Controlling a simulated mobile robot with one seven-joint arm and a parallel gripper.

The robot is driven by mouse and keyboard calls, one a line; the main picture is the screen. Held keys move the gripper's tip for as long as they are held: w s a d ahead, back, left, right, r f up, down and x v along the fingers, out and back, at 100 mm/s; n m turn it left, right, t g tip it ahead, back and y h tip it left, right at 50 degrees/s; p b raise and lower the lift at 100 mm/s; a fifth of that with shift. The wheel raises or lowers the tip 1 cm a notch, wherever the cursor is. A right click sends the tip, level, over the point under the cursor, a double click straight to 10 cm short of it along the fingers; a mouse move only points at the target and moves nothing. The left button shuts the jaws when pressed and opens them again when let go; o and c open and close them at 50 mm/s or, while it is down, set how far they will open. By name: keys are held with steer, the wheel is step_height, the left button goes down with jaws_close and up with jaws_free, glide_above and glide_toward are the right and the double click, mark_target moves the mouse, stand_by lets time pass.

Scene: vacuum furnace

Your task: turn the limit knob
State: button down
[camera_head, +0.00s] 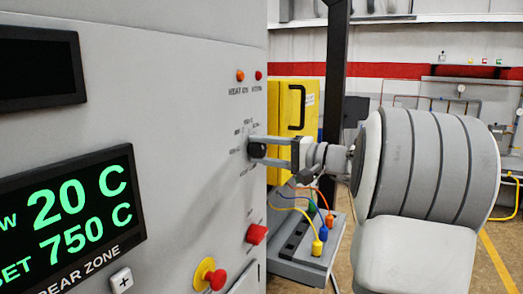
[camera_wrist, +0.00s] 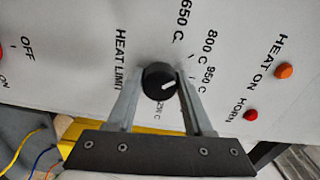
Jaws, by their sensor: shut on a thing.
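The limit knob (camera_wrist: 158,77) is a round black knob with a white pointer mark, on the grey panel beside the words HEAT LIMIT. In the wrist view the mark is on the right part of its face, toward the finger near the 950 C label. Temperature labels surround it; the lowest is partly hidden. My gripper (camera_wrist: 160,83) is shut on the knob, one finger on each side. In the head view my gripper (camera_head: 258,148) reaches the panel from the right, and the knob (camera_head: 256,149) is mostly hidden between the fingers.
An orange lamp (camera_wrist: 284,71) and a red lamp (camera_wrist: 251,115) are near the knob. Lower on the panel are a red switch (camera_head: 257,234), a red-and-yellow button (camera_head: 210,275) and a green-digit display (camera_head: 70,220). A cabled grey unit (camera_head: 305,262) stands below my arm.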

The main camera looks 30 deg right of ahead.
steer(key=shift+c, duration=1.4)
jaws_free()
steer(key=b+v, duration=0.1)
steer(key=v, duration=1.6)
steer(key=shift+s, duration=0.2)
steer(key=shift+f, duration=0.1)
